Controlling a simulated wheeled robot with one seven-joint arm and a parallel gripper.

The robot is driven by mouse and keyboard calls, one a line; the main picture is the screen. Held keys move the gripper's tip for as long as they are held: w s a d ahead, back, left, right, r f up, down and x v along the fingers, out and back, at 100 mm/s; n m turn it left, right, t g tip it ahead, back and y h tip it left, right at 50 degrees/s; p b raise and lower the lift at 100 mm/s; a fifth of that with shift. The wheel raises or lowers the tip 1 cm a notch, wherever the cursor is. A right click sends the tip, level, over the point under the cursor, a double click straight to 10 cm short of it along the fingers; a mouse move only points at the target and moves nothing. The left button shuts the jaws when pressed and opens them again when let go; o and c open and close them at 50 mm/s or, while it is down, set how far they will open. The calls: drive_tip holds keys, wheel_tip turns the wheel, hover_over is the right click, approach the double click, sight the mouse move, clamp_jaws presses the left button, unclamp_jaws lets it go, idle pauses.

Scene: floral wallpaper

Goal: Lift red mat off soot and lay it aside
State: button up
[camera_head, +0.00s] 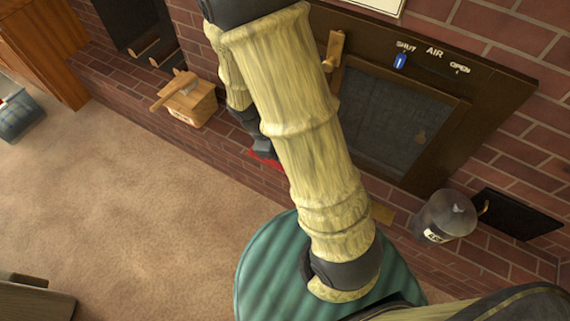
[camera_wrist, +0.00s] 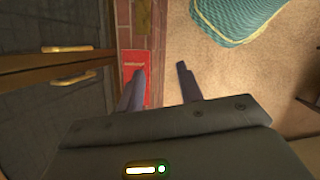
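In the head view only a red sliver of the mat (camera_head: 266,159) shows beside my arm. My gripper (camera_wrist: 160,76) is open, its two dark fingers apart and nothing visible between them. In the wrist view the left finger overlaps the mat's lower part and the right finger is over the carpet. I cannot tell whether the finger touches the mat. In the head view my gripper is mostly hidden by the arm. No soot can be made out.
A wooden box (camera_head: 190,102) sits on the ledge to the left, a grey lidded canister (camera_head: 445,216) to the right. The carpet (camera_head: 150,210) at front left is largely clear.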

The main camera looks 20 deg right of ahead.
drive_tip(key=w+f+n+t+h+b, duration=0.3)
drive_tip(key=f+n+b, duration=0.7)
drive_tip(key=f, duration=0.7)
drive_tip(key=w+f+n+t+h+b, duration=0.4)
drive_tip(key=w+f+n+b, duration=0.4)
drive_tip(key=f+b, duration=0.6)
wheel_tip(320, 180, down, 4)
drive_tip(key=shift+w+f+n+h, duration=0.2)
drive_tip(key=shift+n+h, duration=0.7)
drive_tip(key=shift+n, duration=0.1)
drive_tip(key=shift+d, duration=0.15)
drive_tip(key=b+x, duration=0.6)
drive_tip(key=x, duration=0.5)
drive_tip(key=shift+w+d+f, duration=0.2)
drive_tip(key=shift+f, duration=0.05)
drive_tip(key=shift+w+d, duration=0.1)
drive_tip(key=shift+d, duration=0.15)
